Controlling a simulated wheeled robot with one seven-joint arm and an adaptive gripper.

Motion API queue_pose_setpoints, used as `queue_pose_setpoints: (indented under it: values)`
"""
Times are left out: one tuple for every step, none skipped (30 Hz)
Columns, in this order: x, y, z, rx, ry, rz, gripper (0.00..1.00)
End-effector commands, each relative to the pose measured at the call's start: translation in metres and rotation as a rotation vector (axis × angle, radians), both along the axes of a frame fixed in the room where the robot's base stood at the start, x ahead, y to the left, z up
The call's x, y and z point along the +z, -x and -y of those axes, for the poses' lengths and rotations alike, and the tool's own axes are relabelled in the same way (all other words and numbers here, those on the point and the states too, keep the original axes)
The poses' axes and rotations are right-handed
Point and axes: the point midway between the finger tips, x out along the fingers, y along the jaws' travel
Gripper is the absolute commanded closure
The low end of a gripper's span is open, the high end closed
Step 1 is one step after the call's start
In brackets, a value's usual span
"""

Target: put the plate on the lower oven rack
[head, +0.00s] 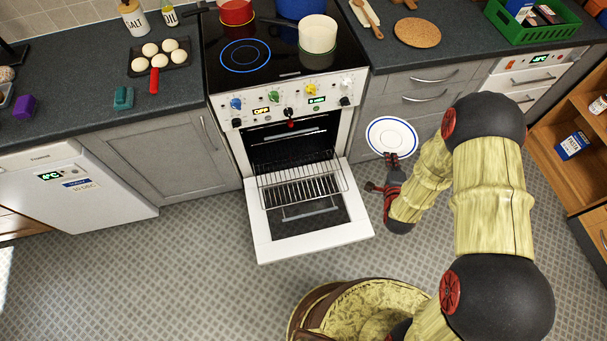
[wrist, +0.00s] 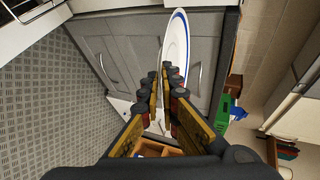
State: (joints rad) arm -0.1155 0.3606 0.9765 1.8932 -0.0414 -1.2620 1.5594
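The plate (head: 392,136) is white with a blue ring, and it stands roughly upright in front of the grey drawers, right of the oven. My gripper (head: 391,160) is shut on its lower edge. In the wrist view the plate (wrist: 177,45) shows nearly edge-on between the fingertips (wrist: 166,78). The oven (head: 290,110) is open, its white door (head: 262,228) folded down. A wire rack (head: 300,183) is pulled out above the door and looks empty. Another rack shows higher inside the oven (head: 286,138). The plate is apart from the racks.
Pots (head: 318,38) stand on the hob (head: 270,60). A tray of buns (head: 160,58) lies on the left counter, its red handle near the front edge. Grey drawers (head: 410,85) are close behind the plate. A wooden shelf (head: 570,130) stands at right.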

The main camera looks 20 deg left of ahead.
Motion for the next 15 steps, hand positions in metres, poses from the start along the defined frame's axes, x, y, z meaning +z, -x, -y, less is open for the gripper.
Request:
queue_pose_setpoints:
  values:
    - [-0.021,-0.003,-0.012,0.025,0.001,-0.002,1.00]
    - [-0.031,-0.005,-0.020,0.039,0.001,-0.002,1.00]
    - [-0.044,-0.007,-0.029,0.059,0.000,0.000,1.00]
    - [-0.053,-0.008,-0.036,0.073,0.001,0.001,1.00]
    - [-0.063,-0.009,-0.044,0.088,0.000,0.001,1.00]
    - [-0.077,-0.010,-0.053,0.106,0.000,0.001,1.00]
    - [-0.087,-0.010,-0.060,0.121,0.000,0.001,1.00]
    - [-0.098,-0.009,-0.067,0.134,0.000,0.003,1.00]
    - [-0.111,-0.009,-0.076,0.153,-0.001,0.004,1.00]
    - [-0.122,-0.008,-0.083,0.168,-0.001,0.003,1.00]
    - [-0.132,-0.008,-0.090,0.182,-0.001,0.005,1.00]
    - [-0.146,-0.005,-0.100,0.201,-0.003,0.006,1.00]
    - [-0.157,-0.004,-0.107,0.216,-0.003,0.006,1.00]
    - [-0.168,-0.001,-0.113,0.229,-0.003,0.006,1.00]
    - [-0.183,0.002,-0.121,0.248,-0.004,0.006,1.00]
